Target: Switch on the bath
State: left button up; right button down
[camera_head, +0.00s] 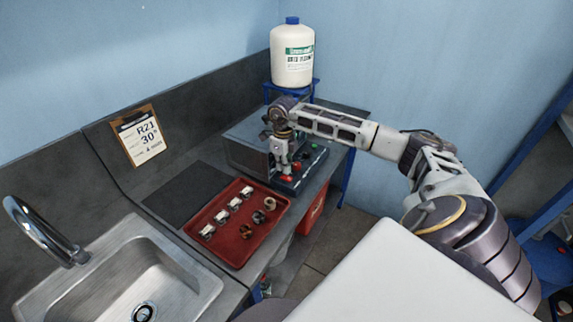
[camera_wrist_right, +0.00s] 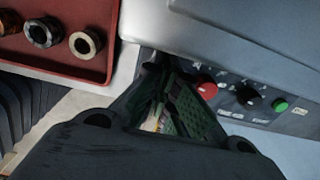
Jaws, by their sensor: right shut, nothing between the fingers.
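The bath (camera_head: 250,137) is a grey box on the bench with a dark control panel at its front. In the right wrist view the panel shows a red button (camera_wrist_right: 207,90), a black knob (camera_wrist_right: 248,96) and a green button (camera_wrist_right: 281,105) in a row. The green button also shows in the head view (camera_head: 313,146). My right gripper (camera_head: 284,171) is shut and empty in front of the panel, near its red-button end. In the wrist view its fingertips (camera_wrist_right: 165,68) lie left of the red button; I cannot tell whether they touch anything. My left gripper is out of view.
A red tray (camera_head: 212,252) with several small metal parts and rings lies left of the bath, close to my gripper. A sink (camera_head: 190,268) is at the front left. A white bottle (camera_head: 292,55) stands on a blue stand behind. A clipboard (camera_head: 138,135) leans on the backsplash.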

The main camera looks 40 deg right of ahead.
aim_at(284, 176)
jog(key=shift+r+p, duration=1.05)
jog(key=shift+r, duration=1.05)
jog(key=shift+s+f, duration=0.1)
